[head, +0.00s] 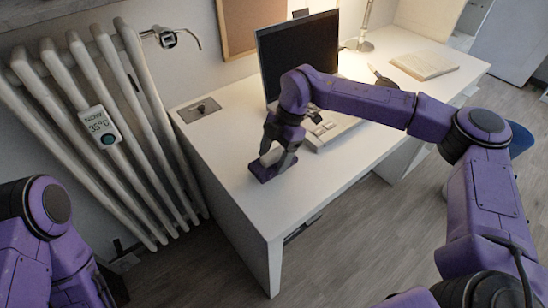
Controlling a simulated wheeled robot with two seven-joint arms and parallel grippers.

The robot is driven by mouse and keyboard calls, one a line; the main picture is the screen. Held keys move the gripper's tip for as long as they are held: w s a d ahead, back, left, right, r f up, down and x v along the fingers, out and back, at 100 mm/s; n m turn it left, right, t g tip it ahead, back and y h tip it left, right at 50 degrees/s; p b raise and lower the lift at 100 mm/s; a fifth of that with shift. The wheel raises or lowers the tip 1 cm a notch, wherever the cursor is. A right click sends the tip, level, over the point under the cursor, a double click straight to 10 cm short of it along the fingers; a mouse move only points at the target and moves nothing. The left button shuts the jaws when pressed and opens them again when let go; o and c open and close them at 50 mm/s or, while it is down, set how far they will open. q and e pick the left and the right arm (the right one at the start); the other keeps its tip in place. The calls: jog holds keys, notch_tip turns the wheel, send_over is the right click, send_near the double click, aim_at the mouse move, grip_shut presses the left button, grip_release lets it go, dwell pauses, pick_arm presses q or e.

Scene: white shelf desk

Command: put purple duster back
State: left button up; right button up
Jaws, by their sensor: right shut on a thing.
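The purple duster (263,173) is a small purple block with a pale part on top, at the left front part of the white desk (235,185). My right gripper (275,156) points down at it from above and is shut on it. The duster is at or just over the desk top; I cannot tell if it touches. The gripper fingers hide part of it. My left arm shows only at the lower left, and its gripper is not in view.
A computer (298,55) with a dark screen and a pale keyboard (330,130) stand behind my right arm. A book (424,65), a lamp (364,44) and a grey desk plate (199,110) are around them. A white radiator (75,75) stands left. The desk's front left is clear.

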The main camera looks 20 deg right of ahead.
jog(key=shift+f, duration=0.9)
jog(key=o, duration=1)
jog(key=shift+r, duration=0.1)
jog(key=v, duration=1.2)
